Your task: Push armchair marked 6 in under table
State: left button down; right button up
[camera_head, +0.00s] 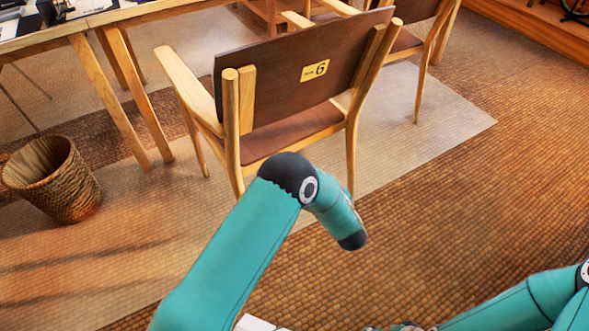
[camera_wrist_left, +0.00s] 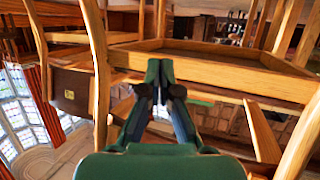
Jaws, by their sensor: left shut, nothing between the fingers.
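The armchair marked 6 (camera_head: 275,85) stands upright near the middle of the head view. Its brown back, with a yellow label reading 6, faces me. The wooden table (camera_head: 62,41) is at upper left, beyond the chair. My left arm reaches up from the bottom, and its bend overlaps the chair's lower part in the picture. My left gripper is hidden in the head view. In the left wrist view my left gripper (camera_wrist_left: 160,84) is shut and empty, in front of a wooden chair frame (camera_wrist_left: 225,76); I cannot tell if it touches. My right gripper is out of view.
A woven basket (camera_head: 55,180) stands on the floor at left, near the table legs. Another brown chair (camera_head: 412,22) stands behind and right of the armchair. A light rug (camera_head: 455,115) lies under the chairs. The floor at right is clear.

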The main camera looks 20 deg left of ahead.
pick_arm(q)
jog(key=s+d+n+g+y+b, duration=0.1)
jog(key=d+n+y+b, duration=0.1)
jog(key=n+y+b, duration=0.3)
jog(key=g+y+b, duration=0.1)
jog(key=y, duration=0.1)
send_near(300, 148)
jog(key=shift+m, duration=0.3)
jog(key=x, duration=0.6)
jog(key=shift+a+f, duration=0.1)
jog(key=shift+a, duration=0.25)
jog(key=shift+w+a, duration=0.15)
jog(key=shift+w, duration=0.2)
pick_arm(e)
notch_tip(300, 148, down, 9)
